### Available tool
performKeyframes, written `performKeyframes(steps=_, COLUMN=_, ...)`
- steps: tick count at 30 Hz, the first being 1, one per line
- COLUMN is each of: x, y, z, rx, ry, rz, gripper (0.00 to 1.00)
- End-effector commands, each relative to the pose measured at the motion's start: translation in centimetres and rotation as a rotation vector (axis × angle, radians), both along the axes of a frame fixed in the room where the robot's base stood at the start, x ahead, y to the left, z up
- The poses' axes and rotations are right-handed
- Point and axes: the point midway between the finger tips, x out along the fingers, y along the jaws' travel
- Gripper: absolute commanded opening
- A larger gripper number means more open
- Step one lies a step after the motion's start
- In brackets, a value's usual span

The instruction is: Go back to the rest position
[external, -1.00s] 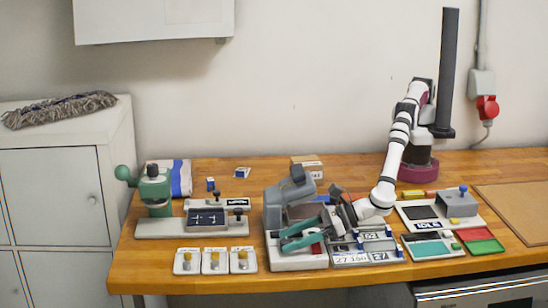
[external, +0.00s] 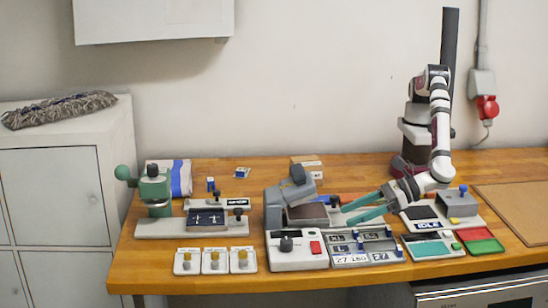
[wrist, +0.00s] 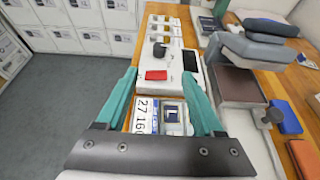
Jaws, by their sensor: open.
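My gripper (external: 347,213) has two teal fingers, spread apart with nothing between them. It hangs above the right side of the grey press and the back of the label tray, pointing left. In the wrist view the open fingers (wrist: 160,88) frame part of the label tray and the press's front. My arm reaches down from its base at the back right of the bench. The grey press (external: 297,250) has a black knob (external: 286,244) and a red button (external: 315,247) on its white front.
The label tray (external: 352,260) holds numbered pieces. An IDLE display unit (external: 427,225) and green and red trays (external: 483,246) stand to the right. A green hand press (external: 155,190) and several small white dispensers (external: 214,262) are at left. Bench at the far right holds a brown board (external: 520,205).

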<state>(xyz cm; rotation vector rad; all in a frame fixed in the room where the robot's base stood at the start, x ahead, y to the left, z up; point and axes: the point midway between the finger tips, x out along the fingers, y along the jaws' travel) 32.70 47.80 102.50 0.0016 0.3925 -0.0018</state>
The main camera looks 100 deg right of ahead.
Motion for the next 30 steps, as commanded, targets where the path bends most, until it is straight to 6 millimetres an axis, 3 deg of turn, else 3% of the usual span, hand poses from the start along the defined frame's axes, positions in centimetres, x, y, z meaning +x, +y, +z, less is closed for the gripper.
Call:
performKeyframes(steps=11, x=0.0, y=0.0, z=0.0, rx=0.0, ry=0.0, rz=0.0, gripper=0.69)
performKeyframes(steps=14, x=1.2, y=-1.4, z=1.0, rx=0.04, ry=0.022, rz=-0.057, gripper=0.69)
performKeyframes(steps=17, x=4.6, y=-6.9, z=4.4, rx=0.206, ry=0.099, rz=-0.274, gripper=0.69)
performKeyframes(steps=19, x=6.7, y=-12.9, z=7.4, rx=0.389, ry=0.165, rz=-0.503, gripper=0.69)
performKeyframes(steps=22, x=7.3, y=-22.9, z=11.7, rx=0.724, ry=0.239, rz=-0.885, gripper=0.69)
performKeyframes(steps=24, x=5.8, y=-29.7, z=14.4, rx=1.01, ry=0.264, rz=-1.176, gripper=0.69)
performKeyframes(steps=27, x=1.9, y=-36.6, z=17.0, rx=1.413, ry=0.26, rz=-1.536, gripper=0.69)
performKeyframes(steps=30, x=-1.6, y=-40.2, z=18.4, rx=1.746, ry=0.23, rz=-1.785, gripper=0.69)
